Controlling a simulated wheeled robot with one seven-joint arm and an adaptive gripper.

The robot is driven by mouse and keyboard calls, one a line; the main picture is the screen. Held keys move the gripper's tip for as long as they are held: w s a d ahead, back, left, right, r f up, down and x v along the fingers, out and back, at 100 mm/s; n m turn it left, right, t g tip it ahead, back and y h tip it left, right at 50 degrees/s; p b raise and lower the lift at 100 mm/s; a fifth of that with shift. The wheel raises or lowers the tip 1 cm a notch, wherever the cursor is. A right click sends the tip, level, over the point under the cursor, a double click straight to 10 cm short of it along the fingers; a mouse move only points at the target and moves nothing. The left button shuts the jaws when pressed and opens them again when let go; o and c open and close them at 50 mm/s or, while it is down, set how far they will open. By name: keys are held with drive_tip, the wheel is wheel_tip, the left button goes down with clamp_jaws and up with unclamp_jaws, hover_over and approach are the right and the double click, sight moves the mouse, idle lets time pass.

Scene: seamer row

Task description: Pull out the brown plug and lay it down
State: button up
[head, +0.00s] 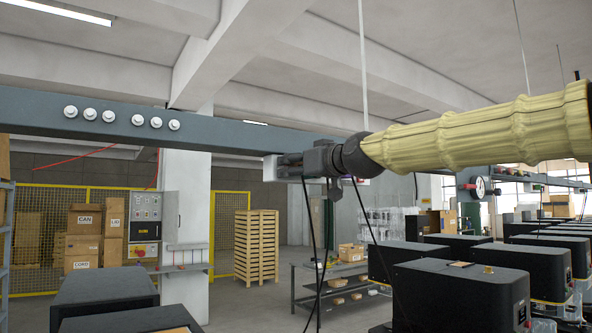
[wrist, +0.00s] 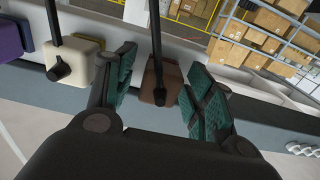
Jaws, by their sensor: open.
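The brown plug (wrist: 165,72) sits at the grey rail in the wrist view, with a black cable running from it toward the top of the picture. My gripper (wrist: 161,80) is open, with one green-padded finger on each side of the brown plug. Gaps show between the pads and the plug, and I cannot tell whether its tips touch anything. In the head view my gripper (head: 296,164) is at the overhead beam, where it hides the brown plug.
A cream plug (wrist: 77,62) is left of my gripper, with a purple one (wrist: 10,40) farther left. The grey beam (head: 225,132) carries several white round knobs. Black cables (head: 313,225) hang below my gripper. Black machines (head: 460,290) stand lower right.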

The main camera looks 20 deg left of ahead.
clamp_jaws()
idle(0.3)
drive_tip(key=shift+s+d+f, duration=0.1)
drive_tip(key=shift+b+v, duration=0.45)
drive_tip(key=shift+v, duration=0.35)
drive_tip(key=shift+b+v, duration=0.35)
drive_tip(key=shift+v, duration=0.4)
drive_tip(key=shift+s, duration=0.1)
